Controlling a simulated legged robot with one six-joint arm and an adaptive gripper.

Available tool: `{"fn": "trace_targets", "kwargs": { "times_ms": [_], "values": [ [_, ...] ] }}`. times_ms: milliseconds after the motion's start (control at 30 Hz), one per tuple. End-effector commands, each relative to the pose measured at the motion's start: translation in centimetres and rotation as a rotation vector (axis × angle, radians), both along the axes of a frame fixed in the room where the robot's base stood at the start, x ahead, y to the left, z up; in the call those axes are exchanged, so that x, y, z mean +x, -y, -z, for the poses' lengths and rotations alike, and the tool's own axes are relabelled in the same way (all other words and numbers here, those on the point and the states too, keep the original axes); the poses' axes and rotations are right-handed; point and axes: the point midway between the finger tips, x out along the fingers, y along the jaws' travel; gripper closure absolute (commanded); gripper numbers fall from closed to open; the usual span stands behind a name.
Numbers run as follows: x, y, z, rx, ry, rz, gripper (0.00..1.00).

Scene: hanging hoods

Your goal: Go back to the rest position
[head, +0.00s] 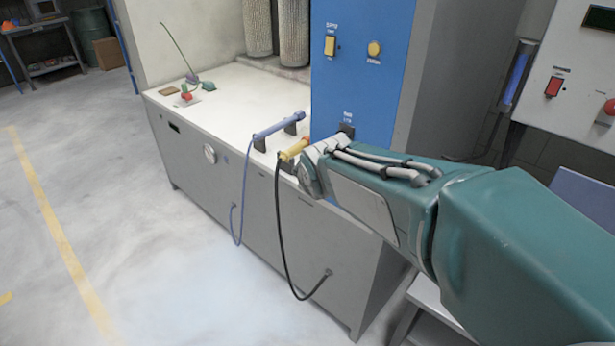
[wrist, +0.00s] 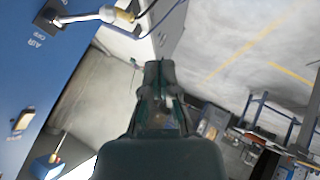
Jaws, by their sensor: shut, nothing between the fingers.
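My gripper (wrist: 160,72) shows in the middle of the wrist view, with its fingers together and nothing held. In the head view my arm reaches in from the right, and the fingers cannot be made out. A yellow-handled tool (head: 294,150) with a black hose is at the blue panel (head: 362,70), close to the end of my arm in that view. In the wrist view the tool's yellow part (wrist: 124,18) joins a pale stem leading to a black socket (wrist: 48,16) on the panel. My gripper is apart from it.
A grey bench (head: 225,92) with a pale top carries a blue handle (head: 278,125) on black supports and small red and green items. A white control box (head: 570,70) is at the right. Open concrete floor lies left of the bench, with shelving (head: 42,45) far back.

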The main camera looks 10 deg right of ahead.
Motion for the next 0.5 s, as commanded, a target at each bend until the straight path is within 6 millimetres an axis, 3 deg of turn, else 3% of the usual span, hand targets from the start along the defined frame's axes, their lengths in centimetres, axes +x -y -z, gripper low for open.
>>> {"fn": "trace_targets", "kwargs": {
  "times_ms": [333, 433, 500],
  "values": [
    [-0.4, 0.2, -0.1, 0.01, -0.003, 0.014, 1.0],
    [-2.5, 0.9, -0.6, 0.052, -0.022, 0.075, 1.0],
    [-4.9, 1.6, -0.9, 0.103, -0.045, 0.147, 1.0]
  ]
}}
